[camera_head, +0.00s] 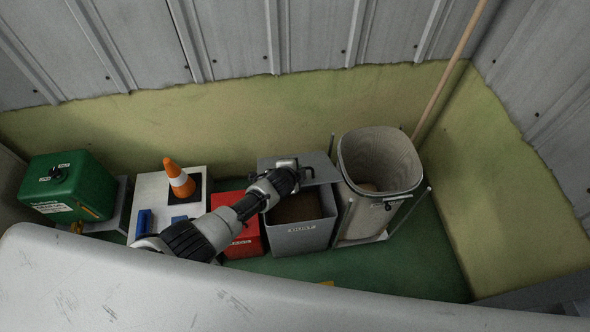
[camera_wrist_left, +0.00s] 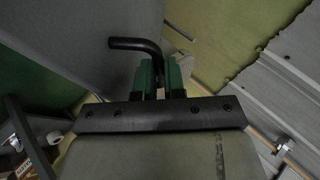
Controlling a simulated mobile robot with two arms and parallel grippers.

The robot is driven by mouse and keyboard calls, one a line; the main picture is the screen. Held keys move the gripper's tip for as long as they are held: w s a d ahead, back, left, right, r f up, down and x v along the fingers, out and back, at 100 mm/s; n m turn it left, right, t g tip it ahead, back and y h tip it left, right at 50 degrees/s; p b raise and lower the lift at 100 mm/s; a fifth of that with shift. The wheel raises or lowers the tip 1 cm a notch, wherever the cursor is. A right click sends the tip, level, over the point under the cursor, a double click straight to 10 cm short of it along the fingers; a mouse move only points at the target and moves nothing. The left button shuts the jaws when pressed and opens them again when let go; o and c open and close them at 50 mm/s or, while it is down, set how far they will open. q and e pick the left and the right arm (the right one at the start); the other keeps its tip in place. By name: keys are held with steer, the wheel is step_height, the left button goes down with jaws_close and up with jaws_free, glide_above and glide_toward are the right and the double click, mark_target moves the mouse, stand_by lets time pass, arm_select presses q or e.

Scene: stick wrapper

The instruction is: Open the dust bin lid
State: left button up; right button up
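The grey dust bin (camera_head: 300,238) stands on the green floor, with its open top showing a dark brownish inside. Its grey lid (camera_head: 322,168) is swung up toward the back wall. My left arm reaches over the bin, and my left gripper (camera_head: 288,163) is at the lid. In the left wrist view, a bent black handle (camera_wrist_left: 130,43) runs down between the green fingers of my left gripper (camera_wrist_left: 159,75), which appear closed on it. A grey panel, likely the lid, shows beside the handle. My right gripper is in neither view.
A tall beige open bin (camera_head: 380,165) stands close to the right. A red box (camera_head: 243,242) is close to the left. Further left are a white stand with an orange cone (camera_head: 179,178) and a green container (camera_head: 65,187). A wooden pole (camera_head: 450,65) leans in the corner.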

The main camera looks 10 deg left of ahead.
arm_select(q)
steer(key=o, duration=0.5)
steer(key=shift+c, duration=0.2)
steer(key=shift+s+a+r+p, duration=0.1)
steer(key=shift+s+r+p, duration=0.25)
steer(key=shift+p, duration=0.05)
steer(key=p+v, duration=0.3)
steer(key=v, duration=0.7)
steer(key=shift+w, duration=0.1)
